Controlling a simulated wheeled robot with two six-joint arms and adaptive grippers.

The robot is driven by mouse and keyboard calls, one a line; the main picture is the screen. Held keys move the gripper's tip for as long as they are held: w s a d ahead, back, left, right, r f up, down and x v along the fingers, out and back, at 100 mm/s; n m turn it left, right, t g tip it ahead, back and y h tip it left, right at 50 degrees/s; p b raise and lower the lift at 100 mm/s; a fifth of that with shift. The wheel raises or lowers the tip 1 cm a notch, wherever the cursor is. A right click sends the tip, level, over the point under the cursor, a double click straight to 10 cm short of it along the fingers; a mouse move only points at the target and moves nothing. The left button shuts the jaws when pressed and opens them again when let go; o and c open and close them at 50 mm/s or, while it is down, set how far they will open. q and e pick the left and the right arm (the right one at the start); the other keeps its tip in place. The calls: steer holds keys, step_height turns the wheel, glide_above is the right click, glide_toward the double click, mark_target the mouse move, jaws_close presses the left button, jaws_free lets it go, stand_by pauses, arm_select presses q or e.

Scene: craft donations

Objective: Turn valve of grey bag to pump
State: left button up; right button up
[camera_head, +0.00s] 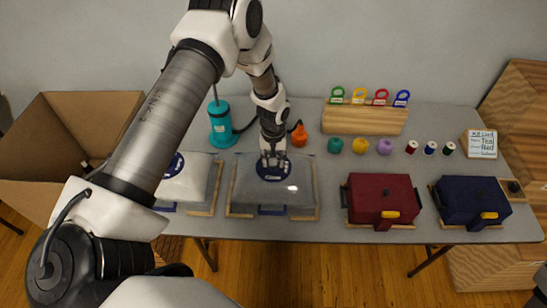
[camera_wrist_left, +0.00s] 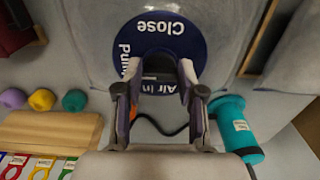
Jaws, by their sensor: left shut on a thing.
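The grey bag (camera_head: 245,190) lies flat in a wooden frame on the table and is partly see-through. Its round blue valve (camera_head: 268,178) is at the bag's back edge, partly hidden by my left gripper (camera_head: 272,160). In the left wrist view the blue valve dial (camera_wrist_left: 190,45) shows the words Close, Pump and Air In. My left gripper (camera_wrist_left: 162,85) reaches down from above, its two fingers shut on the valve's knob (camera_wrist_left: 158,64). Which word the knob points to I cannot tell.
A white bag (camera_head: 188,185) lies to the left. A teal pump (camera_head: 220,135) with a black hose and an orange object (camera_head: 299,137) stand behind. A red case (camera_head: 380,195) and a blue case (camera_head: 470,202) are on the right. An open cardboard box (camera_head: 50,140) is far left.

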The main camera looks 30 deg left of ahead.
stand_by(0.4)
arm_select(q)
steer(key=o, duration=1.2)
steer(key=shift+c, duration=0.2)
step_height(320, 180, up, 12)
